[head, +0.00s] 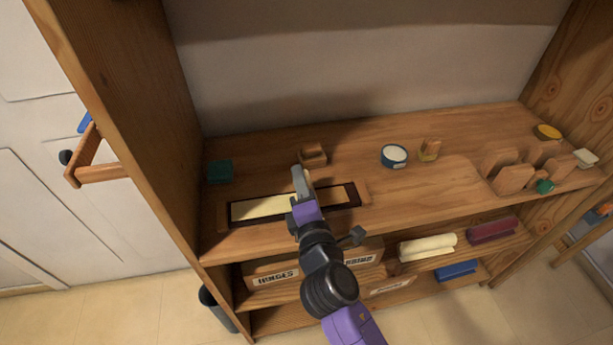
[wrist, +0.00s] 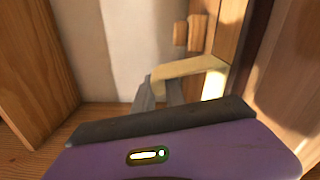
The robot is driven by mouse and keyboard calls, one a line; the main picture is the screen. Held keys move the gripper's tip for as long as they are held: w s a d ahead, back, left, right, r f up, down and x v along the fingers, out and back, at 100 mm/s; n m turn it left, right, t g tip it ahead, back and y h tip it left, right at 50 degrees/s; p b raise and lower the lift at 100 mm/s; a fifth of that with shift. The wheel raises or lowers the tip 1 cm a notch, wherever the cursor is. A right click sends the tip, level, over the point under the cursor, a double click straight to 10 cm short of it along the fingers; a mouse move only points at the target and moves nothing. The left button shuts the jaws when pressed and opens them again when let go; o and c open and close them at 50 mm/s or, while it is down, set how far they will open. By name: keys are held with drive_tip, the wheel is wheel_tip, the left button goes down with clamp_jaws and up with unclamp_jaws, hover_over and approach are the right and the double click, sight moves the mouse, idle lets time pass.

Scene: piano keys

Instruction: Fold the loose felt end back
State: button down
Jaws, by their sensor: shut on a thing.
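A cream felt strip (head: 262,207) lies in a long dark-edged frame (head: 328,208) on the upper shelf. My gripper (head: 298,172) is over the frame's middle, and my arm hides part of the strip. In the wrist view, my gripper's grey jaws (wrist: 158,92) are shut on the cream felt's loose end (wrist: 188,69). That end stands out from the strip, bent away from the part in the frame (wrist: 214,85). The jaw tips partly hide where they meet the felt.
A small wooden block (head: 313,154) stands behind my gripper. Upright wooden pieces (head: 513,178) stand far right. The shelf between tin and frame is mostly clear. The tall left side panel (head: 125,90) bounds the shelf.

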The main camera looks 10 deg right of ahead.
drive_tip(key=shift+a+f+n, duration=0.25)
drive_tip(key=shift+a+n, duration=0.05)
drive_tip(key=shift+n, duration=0.1)
drive_tip(key=c, duration=1.4)
unclamp_jaws()
drive_tip(key=shift+s+b, duration=0.5)
drive_tip(key=shift+s, duration=3.45)
